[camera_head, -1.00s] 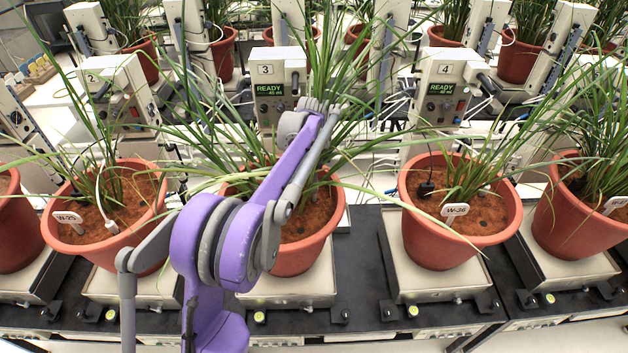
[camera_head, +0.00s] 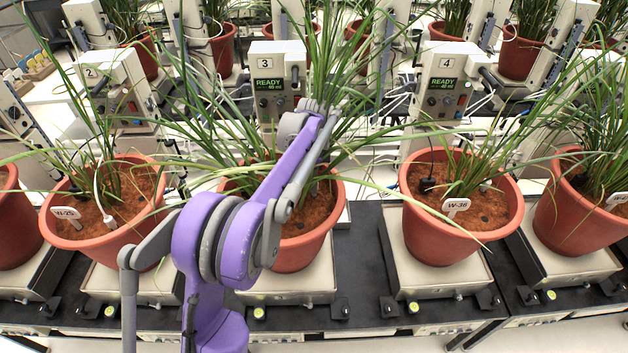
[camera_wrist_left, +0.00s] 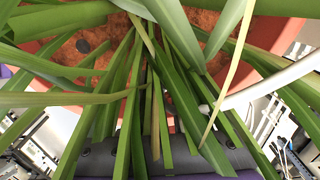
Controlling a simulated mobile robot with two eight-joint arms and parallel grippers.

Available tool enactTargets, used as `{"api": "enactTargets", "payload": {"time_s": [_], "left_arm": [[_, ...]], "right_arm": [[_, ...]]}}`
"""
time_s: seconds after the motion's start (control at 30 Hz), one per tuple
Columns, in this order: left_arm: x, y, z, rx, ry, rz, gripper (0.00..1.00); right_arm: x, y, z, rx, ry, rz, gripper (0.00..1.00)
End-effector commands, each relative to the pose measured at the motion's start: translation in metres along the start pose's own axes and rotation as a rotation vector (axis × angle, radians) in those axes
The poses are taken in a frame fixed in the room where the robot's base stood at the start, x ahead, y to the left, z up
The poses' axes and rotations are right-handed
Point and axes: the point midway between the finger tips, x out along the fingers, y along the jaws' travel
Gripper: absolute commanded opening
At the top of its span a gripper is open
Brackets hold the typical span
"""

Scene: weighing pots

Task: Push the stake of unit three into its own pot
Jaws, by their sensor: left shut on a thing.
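The pot of unit three (camera_head: 325,222) is terracotta, with brown soil and long green leaves, and stands below the control box marked 3 (camera_head: 267,62). My purple left arm reaches across it. My left gripper (camera_head: 322,107) is among the leaves above the pot's far side, shut, its fingertips hidden. In the left wrist view a white tube (camera_wrist_left: 270,84) curves in from the right to a small white end (camera_wrist_left: 205,108) among the leaves. The stake itself is hidden, so its contact with the soil cannot be told. The soil (camera_wrist_left: 110,45) shows a dark round spot (camera_wrist_left: 83,46).
Neighbouring pots stand left (camera_head: 110,215) and right (camera_head: 430,220), with tags W-25 (camera_head: 65,212) and W-36 (camera_head: 456,205). Boxes marked 2 and 4 (camera_head: 445,85) stand behind them. Dense leaves surround my gripper. Loose cables and more pots fill the back.

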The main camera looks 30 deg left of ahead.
Motion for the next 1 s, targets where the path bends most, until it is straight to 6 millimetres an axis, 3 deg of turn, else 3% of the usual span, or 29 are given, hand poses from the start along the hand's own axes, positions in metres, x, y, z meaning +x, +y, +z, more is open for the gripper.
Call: {"api": "enactTargets", "payload": {"time_s": [0.83, 0.87, 1.0], "left_arm": [[0.013, 0.0, 0.0, 0.0, 0.0, 0.0, 0.0], [0.013, 0.0, 0.0, 0.0, 0.0, 0.0, 0.3], [0.013, 0.0, 0.0, 0.0, 0.0, 0.0, 0.56]], "right_arm": [[0.006, 0.0, 0.006, 0.0, -0.005, 0.0, 0.5], [0.006, 0.0, 0.006, 0.0, -0.005, 0.0, 0.5], [0.006, 0.0, 0.006, 0.0, -0.005, 0.0, 0.5]]}}
